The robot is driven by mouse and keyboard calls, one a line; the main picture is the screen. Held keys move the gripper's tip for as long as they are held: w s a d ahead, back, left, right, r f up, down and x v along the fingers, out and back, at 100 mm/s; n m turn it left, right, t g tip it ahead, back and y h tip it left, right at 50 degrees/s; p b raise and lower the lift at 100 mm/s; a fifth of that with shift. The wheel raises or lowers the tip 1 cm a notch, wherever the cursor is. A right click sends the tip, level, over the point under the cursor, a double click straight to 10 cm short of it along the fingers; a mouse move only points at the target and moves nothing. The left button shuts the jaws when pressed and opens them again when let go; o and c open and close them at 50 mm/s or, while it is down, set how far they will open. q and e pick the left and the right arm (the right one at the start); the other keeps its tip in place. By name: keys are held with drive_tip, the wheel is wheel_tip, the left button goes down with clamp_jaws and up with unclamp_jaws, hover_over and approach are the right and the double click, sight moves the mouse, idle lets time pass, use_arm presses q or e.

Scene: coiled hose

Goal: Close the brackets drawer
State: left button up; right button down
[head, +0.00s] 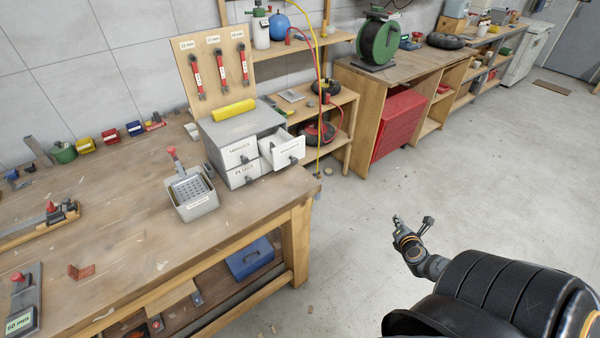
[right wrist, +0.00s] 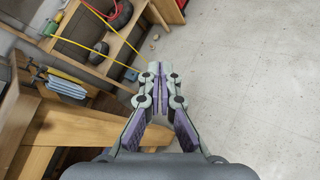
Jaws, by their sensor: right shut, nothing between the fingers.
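A small grey drawer cabinet (head: 215,126) stands on the workbench near its right end. Its upper right drawer (head: 287,151) is pulled out toward the front right. The label on that drawer cannot be read clearly; the other visible fronts look shut. My right gripper (head: 410,232) is over the open floor, to the right of the bench and well apart from the drawer. In the right wrist view its fingers (right wrist: 160,72) are together with nothing between them. My left gripper is not in view.
The wooden workbench (head: 120,240) ends right of the drawers. Shelves with a yellow hose stand behind. The floor at right is clear.

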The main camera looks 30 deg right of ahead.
drive_tip(key=w+a+r+n+t+y, duration=0.2)
drive_tip(key=w+a+r+n+t, duration=0.2)
drive_tip(key=w+a+r+n, duration=0.3)
drive_tip(key=n+t+y+b, duration=0.2)
drive_tip(key=n+t+y, duration=0.2)
drive_tip(key=n+y, duration=0.4)
approach(295, 162)
use_arm(q)
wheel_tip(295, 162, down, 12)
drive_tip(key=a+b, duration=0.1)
drive_tip(key=b, duration=0.8)
use_arm(e)
drive_tip(key=shift+h, duration=0.3)
drive_tip(key=w, duration=0.5)
drive_tip(key=shift+a, duration=0.3)
drive_tip(key=p, duration=0.1)
drive_tip(key=w+p, duration=0.1)
drive_tip(key=p, duration=0.1)
drive_tip(key=shift+d+r, duration=0.25)
drive_tip(key=shift+r, duration=0.15)
drive_tip(key=shift+w+a+f+p, duration=0.15)
drive_tip(key=shift+w+p, duration=0.1)
drive_tip(key=shift+p, duration=0.4)
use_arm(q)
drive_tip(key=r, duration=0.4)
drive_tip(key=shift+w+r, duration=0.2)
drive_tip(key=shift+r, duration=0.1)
use_arm(e)
drive_tip(key=shift+w+a+f, duration=0.15)
drive_tip(key=shift+a, duration=0.05)
